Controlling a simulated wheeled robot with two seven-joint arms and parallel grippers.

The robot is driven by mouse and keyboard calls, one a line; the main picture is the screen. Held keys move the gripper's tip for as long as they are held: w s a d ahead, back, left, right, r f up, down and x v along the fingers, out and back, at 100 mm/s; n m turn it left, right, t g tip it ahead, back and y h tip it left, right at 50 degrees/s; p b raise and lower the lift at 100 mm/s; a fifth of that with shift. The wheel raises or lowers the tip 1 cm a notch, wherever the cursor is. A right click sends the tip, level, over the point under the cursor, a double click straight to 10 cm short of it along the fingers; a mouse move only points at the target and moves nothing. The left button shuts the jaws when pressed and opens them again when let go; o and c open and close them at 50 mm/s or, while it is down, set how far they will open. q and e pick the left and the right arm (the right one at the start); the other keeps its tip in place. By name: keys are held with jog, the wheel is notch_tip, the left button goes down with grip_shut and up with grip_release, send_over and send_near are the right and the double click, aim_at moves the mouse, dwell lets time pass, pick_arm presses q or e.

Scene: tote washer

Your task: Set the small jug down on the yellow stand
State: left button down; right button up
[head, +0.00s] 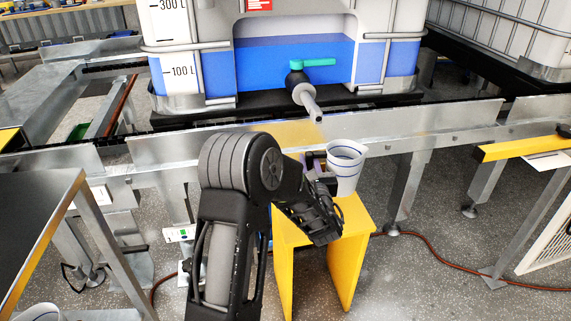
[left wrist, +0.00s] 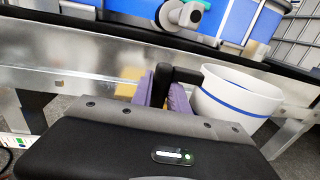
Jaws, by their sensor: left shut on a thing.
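The small jug (head: 345,170) is white with blue bands and upright. It also shows in the left wrist view (left wrist: 235,98), where a dark handle joins its left side. My left gripper (head: 316,170) is shut on the jug's handle; its purple-grey fingers (left wrist: 170,95) sit either side of it in the wrist view. The yellow stand (head: 352,222) is below and around my gripper, with the jug over its far part. I cannot tell whether the jug's base touches the stand. My right gripper is not in view.
A metal rail (head: 420,124) runs behind the stand. A tank with blue liquid (head: 260,62) stands beyond it, its grey spout (head: 307,98) with a green handle pointing toward the jug. A dark-topped table (head: 30,205) is at left. A red hose (head: 440,250) lies on the floor.

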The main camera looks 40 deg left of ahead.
pick_arm(q)
jog(key=s+a+r+b, duration=0.2)
jog(key=a+r, duration=0.1)
jog(key=a, duration=0.3)
jog(key=shift+s+a+r, duration=0.15)
jog(key=shift+a+r, duration=0.15)
jog(key=shift+r, duration=0.05)
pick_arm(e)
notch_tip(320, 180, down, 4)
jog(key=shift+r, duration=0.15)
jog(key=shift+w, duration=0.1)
pick_arm(q)
notch_tip(320, 180, down, 7)
jog(key=b, duration=0.7)
jog(key=shift+b, duration=0.35)
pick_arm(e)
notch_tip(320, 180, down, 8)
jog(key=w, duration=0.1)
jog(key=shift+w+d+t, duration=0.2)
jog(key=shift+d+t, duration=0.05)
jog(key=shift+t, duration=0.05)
pick_arm(q)
jog(key=shift+f+b, duration=0.5)
jog(key=shift+b, duration=0.15)
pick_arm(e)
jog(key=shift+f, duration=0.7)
pick_arm(q)
jog(key=shift+f, duration=0.1)
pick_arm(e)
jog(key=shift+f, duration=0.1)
